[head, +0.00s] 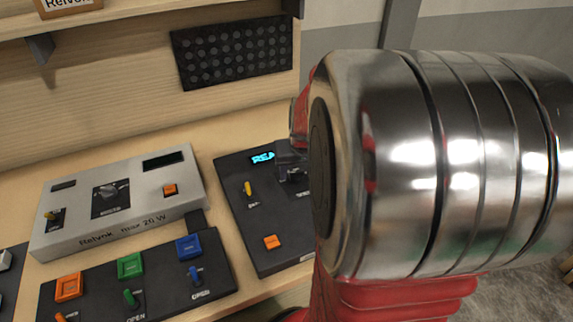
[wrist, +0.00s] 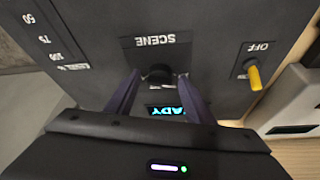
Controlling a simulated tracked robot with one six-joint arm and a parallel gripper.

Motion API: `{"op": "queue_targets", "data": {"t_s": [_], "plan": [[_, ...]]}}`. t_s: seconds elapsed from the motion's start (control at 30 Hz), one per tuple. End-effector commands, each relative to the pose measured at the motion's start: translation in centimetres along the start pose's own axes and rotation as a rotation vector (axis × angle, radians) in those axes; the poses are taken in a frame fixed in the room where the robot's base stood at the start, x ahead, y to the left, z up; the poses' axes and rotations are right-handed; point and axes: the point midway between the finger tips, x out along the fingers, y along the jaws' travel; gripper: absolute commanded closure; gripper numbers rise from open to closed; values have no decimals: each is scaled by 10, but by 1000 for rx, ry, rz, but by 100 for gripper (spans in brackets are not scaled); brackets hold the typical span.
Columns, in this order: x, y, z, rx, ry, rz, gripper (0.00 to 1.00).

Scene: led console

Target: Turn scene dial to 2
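The scene dial (wrist: 158,74) is a dark round knob on the black console (wrist: 100,20), beside its SCENE label, which appears upside down in the wrist view. My gripper (wrist: 160,76) has its two purple fingers on either side of the dial. I cannot tell whether the fingertips touch it. The lit cyan display (wrist: 166,110) shows between the fingers, with only "ADY" readable. In the head view the console (head: 255,222) is partly behind my arm, and the dial's marks and pointer are hidden.
A yellow toggle (wrist: 254,77) marked OFF stands near the dial, and it also shows in the head view (head: 247,188). An orange button (head: 271,242) is on the same console. A grey Relvok unit (head: 120,200) and a black button panel (head: 150,290) lie to the left.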

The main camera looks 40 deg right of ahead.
Motion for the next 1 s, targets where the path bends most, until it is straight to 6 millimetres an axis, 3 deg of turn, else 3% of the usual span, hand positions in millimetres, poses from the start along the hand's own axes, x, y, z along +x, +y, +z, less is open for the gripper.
{"op": "queue_targets", "data": {"t_s": [0.57,1.0], "plan": [[0,0,0,0,0,0,92],[0,-3,0,33,0,12,92]]}}
